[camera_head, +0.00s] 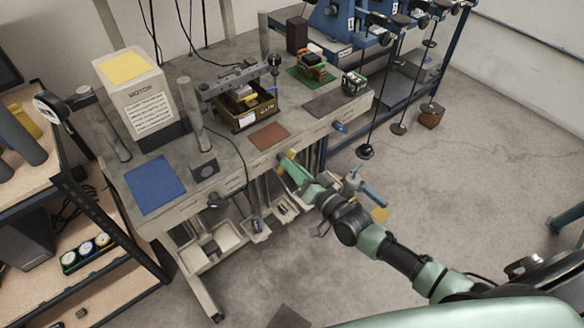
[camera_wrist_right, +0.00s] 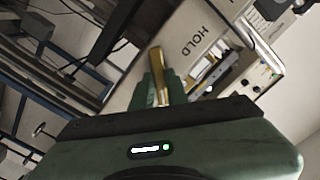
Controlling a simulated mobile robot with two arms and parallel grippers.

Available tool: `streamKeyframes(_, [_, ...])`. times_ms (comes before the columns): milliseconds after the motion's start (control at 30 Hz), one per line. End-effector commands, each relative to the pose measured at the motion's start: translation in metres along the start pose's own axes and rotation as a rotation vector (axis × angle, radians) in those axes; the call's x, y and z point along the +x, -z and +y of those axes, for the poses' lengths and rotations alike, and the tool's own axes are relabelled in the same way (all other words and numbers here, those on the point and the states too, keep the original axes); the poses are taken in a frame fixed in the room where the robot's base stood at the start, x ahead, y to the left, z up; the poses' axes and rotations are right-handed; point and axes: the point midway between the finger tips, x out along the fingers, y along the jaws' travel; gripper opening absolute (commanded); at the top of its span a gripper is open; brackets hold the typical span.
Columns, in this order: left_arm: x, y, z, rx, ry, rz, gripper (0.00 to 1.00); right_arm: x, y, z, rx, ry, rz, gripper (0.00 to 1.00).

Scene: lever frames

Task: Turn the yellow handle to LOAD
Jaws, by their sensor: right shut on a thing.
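The yellow handle (camera_head: 281,156) is at the front edge of the grey workbench, below the reddish-brown mat. In the right wrist view the handle (camera_wrist_right: 157,62) is a slim brass-yellow bar that stands out between my fingers. My right gripper (camera_head: 289,165) reaches it from the lower right. In the right wrist view my green right gripper (camera_wrist_right: 163,82) is shut on the handle, one finger on each side. The word HOLD (camera_wrist_right: 198,36) is printed on the pale panel beside the handle, turned over in this view. No LOAD label can be read. My left gripper is not in view.
A blue-handled part (camera_head: 371,196) is close to my right arm. Weights hang on rods at the back right. Open floor lies at right.

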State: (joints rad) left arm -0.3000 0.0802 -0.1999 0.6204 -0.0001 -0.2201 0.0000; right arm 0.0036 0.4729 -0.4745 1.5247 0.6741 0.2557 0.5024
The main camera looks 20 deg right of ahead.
Motion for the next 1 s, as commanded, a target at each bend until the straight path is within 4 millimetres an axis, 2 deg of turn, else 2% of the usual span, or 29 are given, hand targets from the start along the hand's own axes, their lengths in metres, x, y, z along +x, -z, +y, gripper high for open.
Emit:
streamKeyframes(667, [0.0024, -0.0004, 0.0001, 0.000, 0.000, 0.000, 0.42, -0.0004, -0.0007, 0.0007, 0.068, -0.002, -0.002, 0.00])
streamKeyframes(700, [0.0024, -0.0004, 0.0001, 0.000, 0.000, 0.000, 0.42, -0.0004, -0.0007, 0.0007, 0.068, -0.002, -0.002, 0.17])
streamKeyframes(767, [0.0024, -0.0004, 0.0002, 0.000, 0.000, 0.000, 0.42, -0.0004, -0.0007, 0.0007, 0.068, -0.002, -0.002, 0.34])
streamKeyframes(800, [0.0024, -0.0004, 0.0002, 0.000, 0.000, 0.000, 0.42, -0.0003, -0.0007, 0.0006, 0.067, -0.002, -0.001, 0.36])
streamKeyframes(1000, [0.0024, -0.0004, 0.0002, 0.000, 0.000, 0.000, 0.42, -0.0002, -0.0004, 0.0004, 0.066, -0.001, -0.001, 0.36])
